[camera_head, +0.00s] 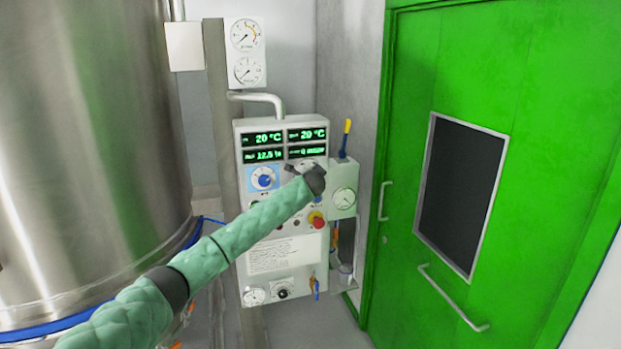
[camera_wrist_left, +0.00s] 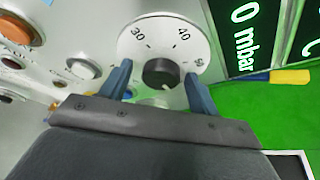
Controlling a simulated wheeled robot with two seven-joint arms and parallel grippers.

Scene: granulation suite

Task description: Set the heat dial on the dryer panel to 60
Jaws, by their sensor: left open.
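The dryer panel (camera_head: 284,215) is a pale box on the wall in the head view. My left gripper (camera_head: 304,175) is in front of its upper right part and covers most of a white dial (camera_head: 306,163) there. In the left wrist view this round white dial (camera_wrist_left: 137,41) shows 30, 40 and a partly hidden number, with a black knob (camera_wrist_left: 159,72) at its centre. A small pale mark shows on the knob's lower edge. The left gripper (camera_wrist_left: 157,77) is open, with one finger on each side of the knob; contact cannot be told. My right gripper is not in view.
Green displays (camera_head: 268,139) read 20 °C. A blue-backed dial (camera_head: 262,178) is left of my gripper; a red button (camera_head: 317,219) is below. A gauge box (camera_head: 343,199) with a yellow-and-blue lever (camera_head: 346,137) adjoins the right side. A steel vessel (camera_head: 95,130) stands left, a green door (camera_head: 480,160) right.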

